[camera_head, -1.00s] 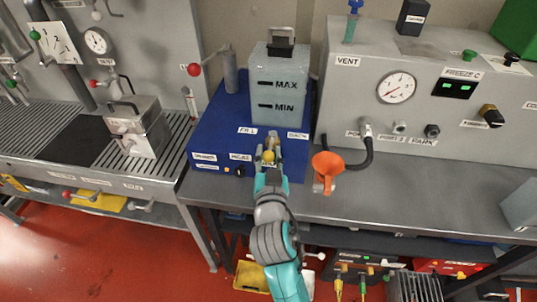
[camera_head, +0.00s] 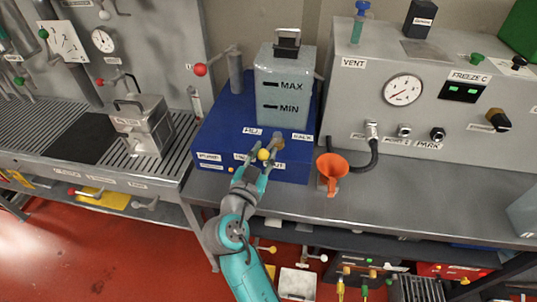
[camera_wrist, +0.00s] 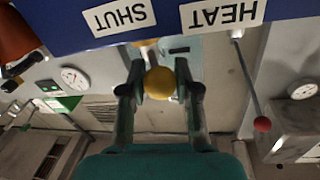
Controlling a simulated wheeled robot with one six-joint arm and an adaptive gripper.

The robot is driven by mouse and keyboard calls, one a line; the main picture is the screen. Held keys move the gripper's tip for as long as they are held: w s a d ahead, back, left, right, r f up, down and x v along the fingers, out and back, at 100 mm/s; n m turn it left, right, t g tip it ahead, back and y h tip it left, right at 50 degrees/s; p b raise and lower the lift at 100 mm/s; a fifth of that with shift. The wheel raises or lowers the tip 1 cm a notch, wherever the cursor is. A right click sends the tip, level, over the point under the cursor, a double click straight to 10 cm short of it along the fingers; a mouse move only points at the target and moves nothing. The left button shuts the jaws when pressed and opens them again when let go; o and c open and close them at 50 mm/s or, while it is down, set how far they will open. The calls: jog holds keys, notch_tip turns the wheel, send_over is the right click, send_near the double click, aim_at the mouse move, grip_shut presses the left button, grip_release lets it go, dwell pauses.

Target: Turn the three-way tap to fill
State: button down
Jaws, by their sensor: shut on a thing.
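The three-way tap (camera_head: 278,144) is on the blue unit (camera_head: 218,130), below the grey tank with MAX and MIN marks. Its lever ends in a yellow ball knob (camera_head: 263,154) and slants down and left from the pivot. The FILL label (camera_head: 252,132) is up and left of the knob, and the BACK label (camera_head: 301,137) is to the right. My gripper (camera_head: 257,166) reaches up from below, shut on the yellow knob. In the wrist view the knob (camera_wrist: 160,83) sits between the two fingers. The SHUT label (camera_wrist: 118,16) and HEAT label (camera_wrist: 222,12) appear upside down there.
The grey tank (camera_head: 282,85) stands on the blue unit. A red-knobbed lever (camera_head: 200,69) rises behind it at left. An orange funnel (camera_head: 332,168) and black hose (camera_head: 372,155) are close on the right.

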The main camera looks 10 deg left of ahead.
jog(key=shift+w+a+m+g+h, duration=0.35)
jog(key=shift+a+m+g+h, duration=0.25)
jog(key=shift+m+h, duration=0.65)
jog(key=shift+w+a+m+g+h, duration=0.45)
jog(key=shift+m+g+h, duration=0.3)
jog(key=shift+h, duration=0.95)
jog(key=shift+w+a+m+g+h, duration=0.3)
jog(key=shift+a+m+g+h, duration=0.25)
jog(key=shift+m+h, duration=0.75)
jog(key=c, duration=0.8)
grip_release()
jog(key=shift+h, duration=0.25)
jog(key=v, duration=1.2)
jog(key=shift+r, duration=0.1)
